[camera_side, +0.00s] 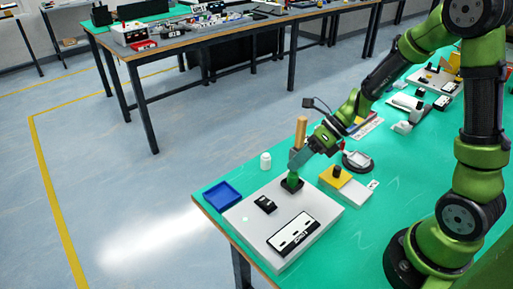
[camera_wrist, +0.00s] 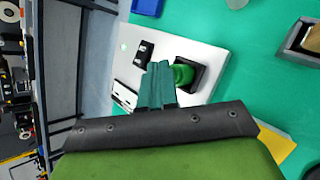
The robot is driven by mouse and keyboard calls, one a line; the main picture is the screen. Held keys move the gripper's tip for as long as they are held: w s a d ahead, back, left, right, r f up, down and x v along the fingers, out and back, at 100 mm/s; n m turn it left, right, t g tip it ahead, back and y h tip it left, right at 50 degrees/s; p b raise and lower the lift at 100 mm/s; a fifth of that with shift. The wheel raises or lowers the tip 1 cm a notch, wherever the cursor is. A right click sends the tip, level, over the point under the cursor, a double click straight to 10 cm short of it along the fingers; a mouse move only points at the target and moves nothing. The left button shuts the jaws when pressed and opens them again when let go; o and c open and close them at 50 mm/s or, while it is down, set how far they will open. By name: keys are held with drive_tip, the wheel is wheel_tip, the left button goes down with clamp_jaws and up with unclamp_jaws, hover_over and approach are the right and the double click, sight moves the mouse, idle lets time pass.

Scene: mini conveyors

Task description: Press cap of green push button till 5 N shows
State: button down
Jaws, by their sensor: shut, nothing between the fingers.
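The green push button shows in the side view (camera_side: 292,182) as a green cap in a black square base, on a light grey box (camera_side: 245,219). In the wrist view the green cap (camera_wrist: 184,74) is round, just right of my fingertips, which hide part of its left edge. My gripper (camera_side: 294,166) is shut and empty, its teal fingers slanting down close over the cap. It also shows in the wrist view (camera_wrist: 160,66). I cannot tell whether the tips touch the cap. A white display panel (camera_side: 293,235) lies on the box; no reading is legible.
A black switch (camera_side: 265,204) is on the same box. A blue tray (camera_side: 222,195) and a white bottle (camera_side: 265,161) stand behind it. A yellow-topped block with a black knob (camera_side: 335,178) is close on the right. A wooden handle (camera_side: 300,132) stands behind my gripper.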

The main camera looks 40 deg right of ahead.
drive_tip(key=shift+f, duration=0.15)
idle(0.5)
drive_tip(key=shift+r, duration=0.85)
drive_tip(key=shift+r, duration=2.5)
